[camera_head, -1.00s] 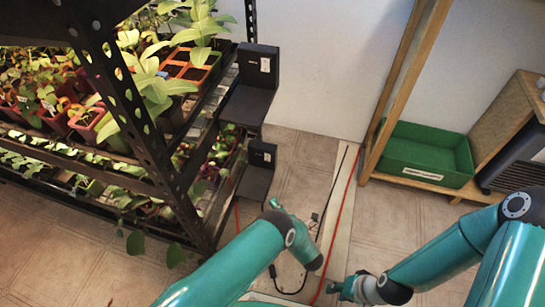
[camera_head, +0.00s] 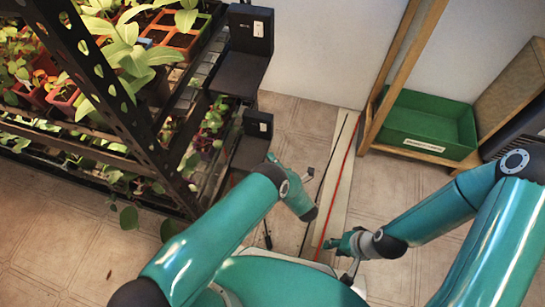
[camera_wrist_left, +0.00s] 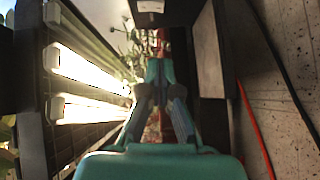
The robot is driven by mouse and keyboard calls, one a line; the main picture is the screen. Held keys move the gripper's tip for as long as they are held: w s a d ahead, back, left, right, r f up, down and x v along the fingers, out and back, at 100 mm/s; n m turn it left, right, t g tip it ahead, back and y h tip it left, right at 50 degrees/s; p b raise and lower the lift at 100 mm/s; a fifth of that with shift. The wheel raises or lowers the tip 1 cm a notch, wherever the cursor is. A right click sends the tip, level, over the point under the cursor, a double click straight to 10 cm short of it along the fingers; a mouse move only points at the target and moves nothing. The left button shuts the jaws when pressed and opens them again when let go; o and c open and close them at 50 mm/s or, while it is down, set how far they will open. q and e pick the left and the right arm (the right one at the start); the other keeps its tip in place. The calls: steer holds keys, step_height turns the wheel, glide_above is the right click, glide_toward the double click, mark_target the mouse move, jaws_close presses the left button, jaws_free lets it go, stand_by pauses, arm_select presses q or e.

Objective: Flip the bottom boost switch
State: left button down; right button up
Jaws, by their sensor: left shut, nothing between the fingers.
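Two black boxes with white labels hang at the rack's end. The upper box (camera_head: 250,30) is level with the top shelf, and the lower box (camera_head: 258,124) is beneath it. I cannot make out a switch lever on either. My left gripper (camera_wrist_left: 158,75) is shut and empty in the left wrist view, beside the rack's grid and lit tubes. A small white label on a dark face (camera_wrist_left: 150,6) shows above it. In the head view my left arm hides most of this gripper, near the lower box. My right gripper (camera_head: 331,243) is low over the floor, away from the boxes.
The black perforated rack post (camera_head: 105,85) and shelves of potted seedlings stand left of my left arm. A green tray (camera_head: 428,125) sits by a wooden frame at right. A red cable (camera_head: 345,165) and a dark cable run along the floor.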

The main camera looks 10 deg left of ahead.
arm_select(q)
steer(key=b+x, duration=0.1)
steer(key=x, duration=0.2)
steer(key=b+x, duration=0.1)
steer(key=x, duration=0.3)
steer(key=shift+f+b, duration=0.25)
steer(key=shift+b, duration=0.15)
steer(key=w+b, duration=0.2)
steer(key=w, duration=0.1)
steer(key=shift+w+a+f, duration=0.15)
steer(key=shift+w+a, duration=0.05)
steer(key=shift+w+b, duration=0.4)
steer(key=shift+w, duration=0.1)
